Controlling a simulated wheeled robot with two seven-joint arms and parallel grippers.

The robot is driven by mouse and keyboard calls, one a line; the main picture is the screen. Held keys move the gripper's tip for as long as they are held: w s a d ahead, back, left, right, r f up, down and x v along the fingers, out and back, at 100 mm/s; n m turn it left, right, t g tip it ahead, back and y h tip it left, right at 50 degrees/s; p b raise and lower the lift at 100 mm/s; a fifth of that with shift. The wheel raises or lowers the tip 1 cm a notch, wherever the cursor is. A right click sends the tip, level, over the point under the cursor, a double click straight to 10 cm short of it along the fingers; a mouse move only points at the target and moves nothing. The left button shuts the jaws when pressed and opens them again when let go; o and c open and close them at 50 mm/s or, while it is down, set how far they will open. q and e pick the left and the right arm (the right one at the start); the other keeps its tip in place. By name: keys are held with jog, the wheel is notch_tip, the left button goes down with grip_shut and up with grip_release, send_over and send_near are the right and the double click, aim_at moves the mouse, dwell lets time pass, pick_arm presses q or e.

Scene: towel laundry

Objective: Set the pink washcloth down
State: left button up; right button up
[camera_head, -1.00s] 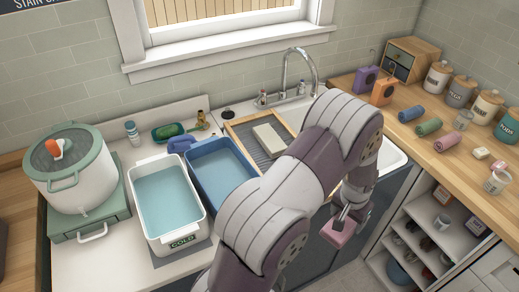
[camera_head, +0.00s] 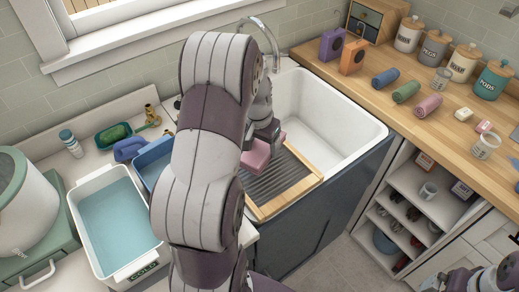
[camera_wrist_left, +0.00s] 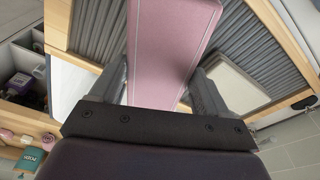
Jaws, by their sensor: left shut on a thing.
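The pink washcloth (camera_head: 256,156) is a flat folded block over the ribbed grey drying rack (camera_head: 284,172) with a wooden frame. My left gripper (camera_head: 268,134) is shut on the washcloth. In the left wrist view, the washcloth (camera_wrist_left: 168,50) runs between the fingers of my left gripper (camera_wrist_left: 160,88), above the rack's ribs (camera_wrist_left: 98,28). I cannot tell whether its underside touches the rack. A pale folded cloth (camera_wrist_left: 236,80) lies on the rack beside it, hidden by my arm in the head view. Part of my right arm shows at the lower right; its jaw state is unclear.
The white sink basin (camera_head: 325,108) is right of the rack. A white tub of water (camera_head: 82,208) and a blue tub (camera_head: 146,168) stand left of my arm. Rolled cloths, including a green one (camera_head: 406,92), lie on the wooden counter (camera_head: 450,108), with several jars behind.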

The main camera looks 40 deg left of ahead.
aim_at(260, 148)
pick_arm(q)
jog(key=f, duration=0.3)
jog(key=shift+s+f+p, duration=0.25)
jog(key=shift+s+p, duration=0.1)
jog(key=shift+w+a+f, duration=0.1)
jog(key=shift+w+f, duration=0.05)
jog(key=shift+f, duration=0.2)
jog(key=o, duration=1.2)
jog(key=shift+r, duration=0.25)
jog(key=r, duration=0.3)
jog(key=s+r, duration=0.1)
jog(key=r, duration=0.6)
jog(key=shift+s+r+b, duration=0.4)
jog(key=shift+m, duration=0.7)
jog(key=s+d+f, duration=0.1)
jog(key=s+d, duration=0.2)
jog(key=d, duration=0.3)
jog(key=s+d+f, duration=0.1)
jog(key=s+d, duration=0.2)
jog(key=d, duration=0.3)
jog(key=s+d+f, duration=0.1)
jog(key=s+d, duration=0.3)
jog(key=d, duration=0.2)
jog(key=shift+f, duration=0.25)
